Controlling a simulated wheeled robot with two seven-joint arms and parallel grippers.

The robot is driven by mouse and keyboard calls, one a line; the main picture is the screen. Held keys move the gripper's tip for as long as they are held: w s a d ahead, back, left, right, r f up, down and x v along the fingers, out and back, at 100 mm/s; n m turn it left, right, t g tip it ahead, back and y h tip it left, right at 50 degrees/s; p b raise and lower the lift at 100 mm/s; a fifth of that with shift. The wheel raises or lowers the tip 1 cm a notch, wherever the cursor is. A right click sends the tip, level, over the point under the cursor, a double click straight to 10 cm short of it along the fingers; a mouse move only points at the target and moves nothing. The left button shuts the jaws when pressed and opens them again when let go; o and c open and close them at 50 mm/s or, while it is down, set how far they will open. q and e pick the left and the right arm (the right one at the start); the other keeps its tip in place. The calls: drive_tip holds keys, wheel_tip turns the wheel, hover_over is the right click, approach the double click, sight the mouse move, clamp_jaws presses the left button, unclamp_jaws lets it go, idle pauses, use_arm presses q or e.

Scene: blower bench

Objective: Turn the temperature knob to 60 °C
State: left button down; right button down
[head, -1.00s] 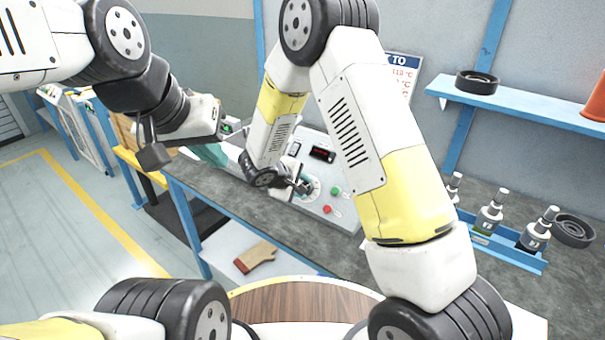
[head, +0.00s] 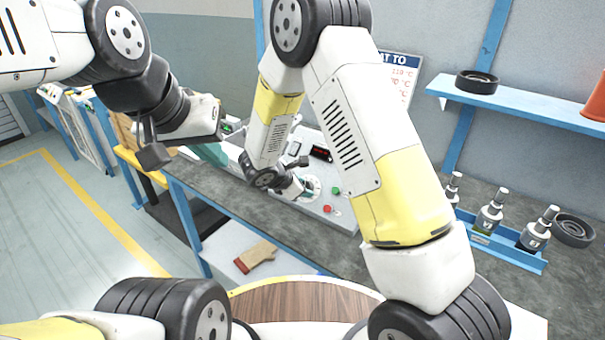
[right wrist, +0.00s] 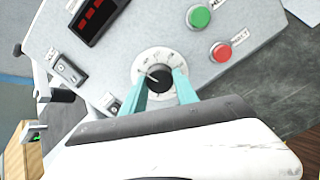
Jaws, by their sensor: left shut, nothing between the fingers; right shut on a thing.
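The temperature knob (right wrist: 159,79) is a dark round knob with a white pointer line, on a white dial (right wrist: 153,60) on the grey panel. The pointer is toward the upper left in the right wrist view; the scale marks are too small to read. My right gripper (right wrist: 160,84) is shut on the knob, one teal finger on each side. In the head view the right gripper (head: 308,184) is at the dial (head: 314,188), partly hiding it. My left gripper (head: 211,148) is shut and empty, left of the panel; its fingertips are hard to make out.
The panel has a red display (right wrist: 98,15) with unreadable digits, a green button (right wrist: 199,17), a red button (right wrist: 221,51) and a rocker switch (right wrist: 67,68). A blue bottle rack (head: 508,250) stands to the right. A sign (head: 402,75) hangs behind my right arm. A glove (head: 256,256) lies below.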

drive_tip(key=n, duration=0.5)
drive_tip(key=shift+n, duration=0.3)
drive_tip(key=n, duration=1.2)
drive_tip(key=shift+n, duration=0.3)
drive_tip(key=n, duration=0.5)
drive_tip(key=shift+d, duration=0.1)
drive_tip(key=shift+n, duration=0.3)
drive_tip(key=c, duration=0.9)
unclamp_jaws()
drive_tip(key=shift+c, duration=0.2)
drive_tip(key=shift+s+r, duration=0.1)
